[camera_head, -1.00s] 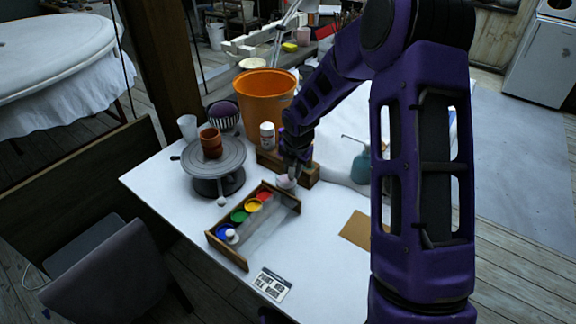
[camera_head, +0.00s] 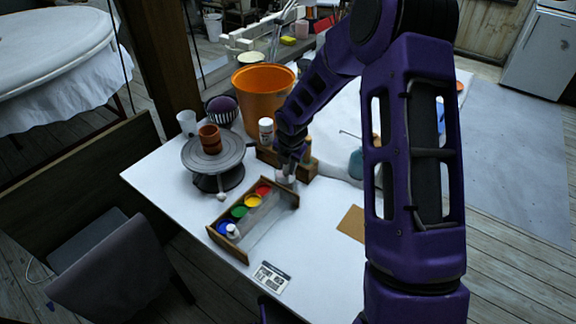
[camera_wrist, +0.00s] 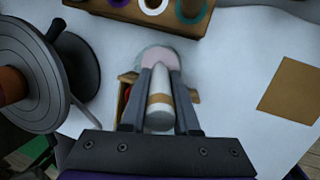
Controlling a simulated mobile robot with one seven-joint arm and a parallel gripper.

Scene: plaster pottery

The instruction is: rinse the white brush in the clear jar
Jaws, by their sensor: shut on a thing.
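My gripper (camera_wrist: 160,105) is shut on the white brush (camera_wrist: 161,118), a pale handle with a tan band, held between the two fingers. The clear jar (camera_wrist: 160,54), with a pinkish inside, shows just beyond the fingertips in the wrist view. The brush's far end overlaps the jar; I cannot tell whether it is inside or above it. In the head view my gripper (camera_head: 288,172) points down behind the paint tray, and it mostly hides the brush and jar.
The wooden paint tray (camera_head: 212,232) holds red, yellow, green and blue paints, with a white-topped thing by the blue. A turntable (camera_head: 213,158) with a terracotta pot (camera_head: 210,139) stands left. A wooden holder (camera_head: 306,170), orange bucket (camera_head: 262,95) and tan card (camera_head: 351,223) are nearby.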

